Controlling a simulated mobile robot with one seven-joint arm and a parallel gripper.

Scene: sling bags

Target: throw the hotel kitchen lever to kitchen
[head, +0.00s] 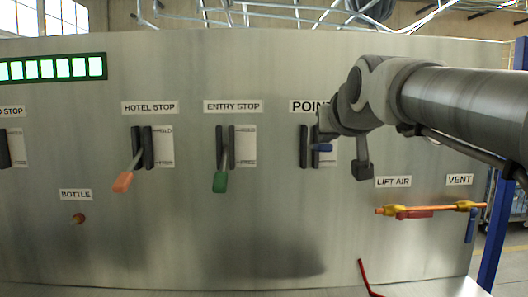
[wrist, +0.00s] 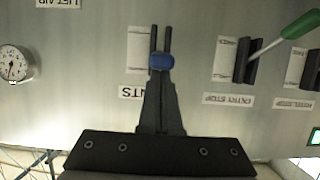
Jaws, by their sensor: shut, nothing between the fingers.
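No label reading hotel kitchen is legible. A lever with a blue handle (head: 322,148) sits in a dark slot under the partly covered POINTS label (head: 308,106). The handle sticks out toward me, roughly mid-slot. Its position plate is mostly hidden in the head view and too small to read in the wrist view. My gripper (head: 325,132) is shut and empty beside this lever. In the upside-down wrist view, the closed fingertips (wrist: 162,76) meet the blue handle (wrist: 162,61) in the picture; whether they touch it I cannot tell.
To the left, the HOTEL STOP lever has an orange handle (head: 123,182) and the ENTRY STOP lever a green handle (head: 220,181), both pointing down. A round gauge (wrist: 15,65) shows in the wrist view.

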